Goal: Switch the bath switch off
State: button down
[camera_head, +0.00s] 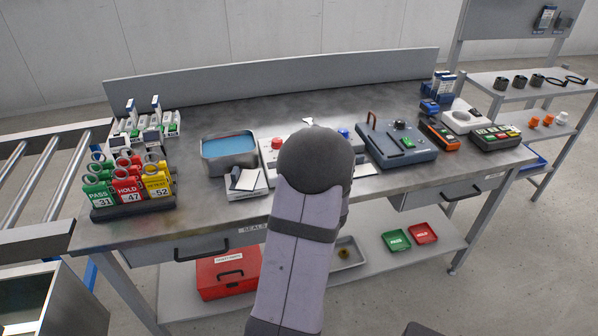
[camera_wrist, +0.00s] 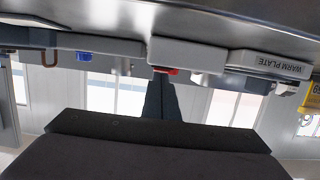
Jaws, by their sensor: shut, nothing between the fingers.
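A grey bath (camera_head: 229,158) with blue liquid stands left of centre on the bench in the head view. I cannot make out which part is the bath switch. A light box with a red button (camera_head: 277,143) stands right of the bath, partly behind my arm. The wrist view is upside down; the red button (camera_wrist: 166,71) shows at its centre. My gripper (camera_wrist: 160,82) is shut and empty, its fingers pointing towards the red button's box; I cannot tell the gap. In the head view my arm hides it.
A blue button (camera_head: 344,133) and a blue-grey instrument with a brown handle (camera_head: 400,145) stand right of my arm. Tagged holders (camera_head: 130,190) stand at the left. A unit labelled WARM PLATE (camera_wrist: 270,64) shows in the wrist view. The bench's back strip is mostly clear.

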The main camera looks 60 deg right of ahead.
jog(key=shift+s+a+f+b, duration=0.1)
jog(key=shift+a+f+b, duration=0.05)
jog(key=shift+f+b, duration=0.6)
jog(key=shift+s+a+f, duration=0.1)
jog(key=shift+f, duration=0.05)
notch_tip(320, 180, up, 6)
jog(key=p, duration=0.4)
jog(key=f+b+v, duration=0.1)
jog(key=f+v, duration=0.1)
jog(key=v, duration=0.7)
jog(key=shift+s+a+r+t+h, duration=0.2)
jog(key=shift+s+a+t+h, duration=0.1)
jog(key=shift+s+a, duration=0.15)
